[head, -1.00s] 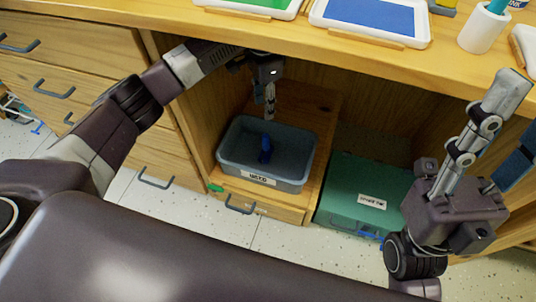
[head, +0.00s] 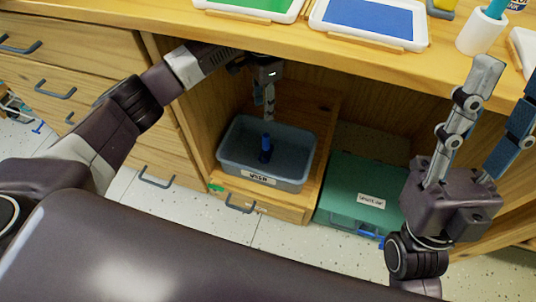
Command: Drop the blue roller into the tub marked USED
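The blue roller (head: 266,148) is inside the grey-blue tub marked USED (head: 230,170), standing roughly upright near its middle. The tub sits on a low wooden shelf under the counter, its white label facing me. My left gripper (head: 269,116) hangs over the tub with its fingers pointing down. A small gap shows between its fingertips and the roller. I see its fingers edge-on, so their opening is hidden. My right gripper (head: 508,85) is raised at the right, fingers spread wide and empty.
A green box (head: 335,200) with a white label stands on the floor right of the shelf. On the counter above are a blue-filled tray (head: 370,42), a green-filled tray (head: 292,12) and a white cup (head: 482,32). Drawers (head: 90,60) line the left.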

